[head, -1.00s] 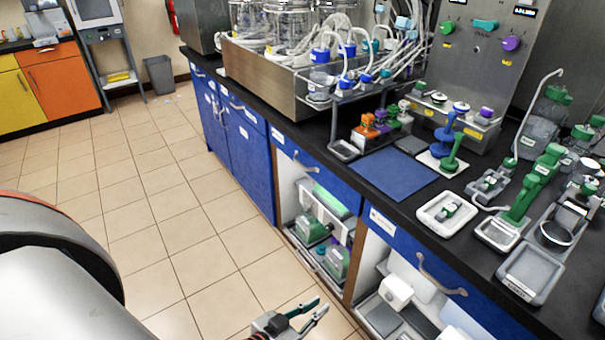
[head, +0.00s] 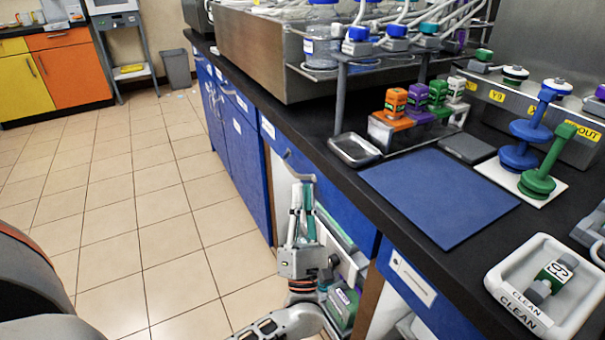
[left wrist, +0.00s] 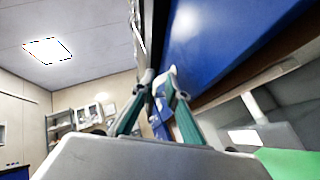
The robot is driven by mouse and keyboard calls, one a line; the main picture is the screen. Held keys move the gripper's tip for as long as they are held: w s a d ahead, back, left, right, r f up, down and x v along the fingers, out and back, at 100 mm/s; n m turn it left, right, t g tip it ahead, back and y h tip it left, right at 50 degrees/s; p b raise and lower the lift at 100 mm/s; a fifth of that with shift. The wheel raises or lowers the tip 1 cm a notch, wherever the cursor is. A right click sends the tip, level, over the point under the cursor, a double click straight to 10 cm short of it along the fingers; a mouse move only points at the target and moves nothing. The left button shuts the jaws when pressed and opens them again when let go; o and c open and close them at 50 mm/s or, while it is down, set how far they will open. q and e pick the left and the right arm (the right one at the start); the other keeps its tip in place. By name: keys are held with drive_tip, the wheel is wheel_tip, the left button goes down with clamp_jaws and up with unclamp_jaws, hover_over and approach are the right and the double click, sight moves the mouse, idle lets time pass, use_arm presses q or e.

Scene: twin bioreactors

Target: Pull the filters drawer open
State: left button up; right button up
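The blue drawer front (head: 345,217) under the bench edge appears flush with the cabinet. Its white label (head: 268,127) is too small to read. Its grey bar handle (head: 291,160) shows at the upper end; the lower end is partly hidden behind my left gripper (head: 303,184). That gripper points up at the handle, its two teal-sided fingers a little apart. In the left wrist view the fingertips (left wrist: 164,88) stand apart close under the blue front (left wrist: 225,45), with a grey end of the handle (left wrist: 173,76) by them. Firm contact cannot be told. My right gripper is not in view.
An open compartment with green-and-grey devices (head: 343,305) lies below the drawer. Another blue drawer front (head: 440,315) with a label is at right. The black bench top (head: 345,190) overhangs, holding a blue mat (head: 435,195) and a white tray (head: 495,283). The tiled floor at left is clear.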

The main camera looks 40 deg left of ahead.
sight(286, 164)
use_arm(q)
drive_tip(key=a+f+n+g+y+b, duration=0.25)
drive_tip(key=n+g+y, duration=0.25)
drive_tip(key=n, duration=0.3)
drive_tip(key=shift+n+g, duration=0.5)
drive_tip(key=shift+g, duration=0.2)
drive_tip(key=x, duration=0.5)
drive_tip(key=p+x, duration=0.1)
drive_tip(key=x, duration=0.2)
drive_tip(key=shift+w+a+f, duration=0.2)
drive_tip(key=shift+w+a, duration=0.2)
drive_tip(key=shift+a, duration=0.05)
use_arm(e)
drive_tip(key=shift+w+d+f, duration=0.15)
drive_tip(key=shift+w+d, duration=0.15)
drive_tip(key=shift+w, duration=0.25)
use_arm(q)
clamp_jaws()
drive_tip(key=shift+s, duration=0.1)
